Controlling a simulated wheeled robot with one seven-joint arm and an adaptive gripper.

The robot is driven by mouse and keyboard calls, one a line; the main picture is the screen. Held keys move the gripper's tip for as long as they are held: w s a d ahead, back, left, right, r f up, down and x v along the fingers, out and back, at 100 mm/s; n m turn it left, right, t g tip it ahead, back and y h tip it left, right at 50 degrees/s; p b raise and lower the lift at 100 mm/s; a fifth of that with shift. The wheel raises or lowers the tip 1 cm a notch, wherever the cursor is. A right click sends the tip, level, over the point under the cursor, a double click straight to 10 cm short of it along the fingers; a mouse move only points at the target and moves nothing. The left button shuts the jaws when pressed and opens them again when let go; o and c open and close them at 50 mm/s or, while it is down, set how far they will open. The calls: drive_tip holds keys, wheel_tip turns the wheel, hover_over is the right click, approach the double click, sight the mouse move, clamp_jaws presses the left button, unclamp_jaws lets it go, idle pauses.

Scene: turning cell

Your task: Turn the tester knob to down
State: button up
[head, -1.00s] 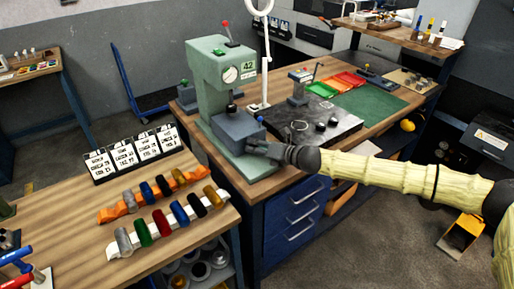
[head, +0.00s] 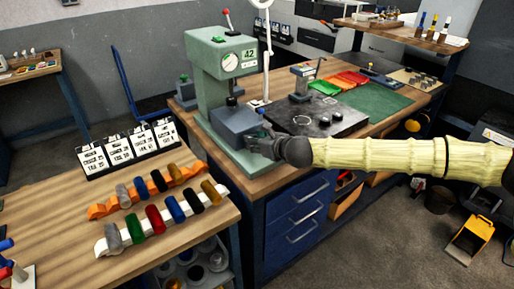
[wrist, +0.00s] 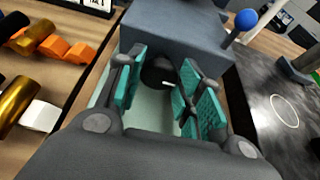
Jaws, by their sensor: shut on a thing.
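The green tester (head: 207,85) stands on the wooden bench, with a grey block (head: 237,123) low at its front. My gripper (head: 262,146) is at the front face of this block. In the wrist view the dark round tester knob (wrist: 157,70) sits on the block's face, between the teal finger pads of my gripper (wrist: 160,82). My gripper is shut on the knob. A short white mark on the knob points roughly to the right in the wrist view. The fingers hide part of the knob, and the head view does not show it.
A blue-tipped lever (wrist: 246,19) rises beside the block. A dark plate (head: 318,118) lies to the right on the bench. The near left table (head: 75,217) holds racks of coloured rollers (head: 154,213) and a card stand (head: 128,149).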

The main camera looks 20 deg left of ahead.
drive_tip(key=n+t+b, duration=0.1)
drive_tip(key=b, duration=0.1)
drive_tip(key=n+t+h+b, duration=0.1)
drive_tip(key=n+b, duration=0.1)
drive_tip(key=shift+s+a+f, duration=0.15)
drive_tip(key=shift+a+f, duration=0.05)
drive_tip(key=shift+f, duration=0.1)
drive_tip(key=n+t+b, duration=0.1)
drive_tip(key=n+h+b, duration=0.1)
drive_tip(key=b, duration=0.1)
drive_tip(key=shift+s+a+f+n+t, duration=0.1)
drive_tip(key=shift+s+n+t, duration=0.05)
drive_tip(key=shift+n+t, duration=0.25)
drive_tip(key=n+b, duration=0.1)
drive_tip(key=n+t+b, duration=0.1)
drive_tip(key=b, duration=0.1)
drive_tip(key=shift+s+f+n, duration=0.1)
drive_tip(key=shift+f+n, duration=0.05)
drive_tip(key=shift+n, duration=0.15)
drive_tip(key=n+t+b, duration=0.1)
drive_tip(key=n+b, duration=0.2)
drive_tip(key=shift+t, duration=0.4)
drive_tip(key=shift+n, duration=0.4)
drive_tip(key=o, duration=0.8)
drive_tip(key=shift+c, duration=0.2)
